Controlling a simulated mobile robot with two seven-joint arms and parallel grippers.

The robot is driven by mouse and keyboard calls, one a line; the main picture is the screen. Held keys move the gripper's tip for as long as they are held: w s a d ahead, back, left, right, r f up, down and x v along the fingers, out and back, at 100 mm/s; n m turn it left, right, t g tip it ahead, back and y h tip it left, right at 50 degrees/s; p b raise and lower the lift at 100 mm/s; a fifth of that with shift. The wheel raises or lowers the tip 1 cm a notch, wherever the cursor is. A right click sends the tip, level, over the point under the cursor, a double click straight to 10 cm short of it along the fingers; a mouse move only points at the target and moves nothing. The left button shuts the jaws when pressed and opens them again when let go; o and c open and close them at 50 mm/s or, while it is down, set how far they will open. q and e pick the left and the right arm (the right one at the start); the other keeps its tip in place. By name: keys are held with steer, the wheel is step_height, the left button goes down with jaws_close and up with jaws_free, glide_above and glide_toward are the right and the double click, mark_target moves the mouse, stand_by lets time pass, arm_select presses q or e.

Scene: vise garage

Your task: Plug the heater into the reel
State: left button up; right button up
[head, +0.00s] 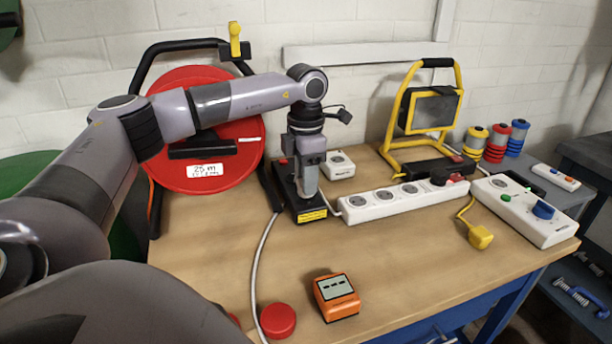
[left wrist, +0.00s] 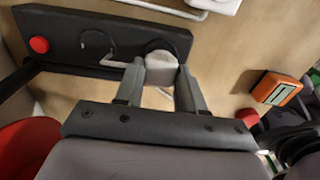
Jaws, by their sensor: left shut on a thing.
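The cable reel (head: 237,163) has a red drum and black frame and stands at the back left of the bench. A black socket block (head: 312,216) with a yellow label lies in front of it; in the left wrist view the block (left wrist: 60,22) shows a red button and round sockets. My left gripper (head: 307,188) points down over the block. In the left wrist view, my left gripper (left wrist: 160,78) is shut on a whitish plug (left wrist: 160,68) at the block's right-hand socket. I cannot tell whether the plug is seated. No heater is recognizable. My right gripper is out of view.
A white power strip (head: 400,200), a yellow-framed work lamp (head: 393,128) and a white control box (head: 525,212) occupy the right. An orange meter (head: 337,297) and a red round piece (head: 278,321) lie in front. A white cable (head: 256,270) crosses the bench; mid-bench is mostly clear.

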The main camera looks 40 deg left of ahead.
arm_select(q)
steer(key=shift+p, duration=0.8)
stand_by(1.7)
steer(key=shift+f+b, duration=0.3)
steer(key=shift+f, duration=0.25)
stand_by(0.4)
steer(key=o, duration=1.1)
steer(key=shift+c, duration=0.2)
steer(key=shift+r, duration=0.1)
step_height(320, 180, up, 7)
steer(key=shift+f, duration=0.1)
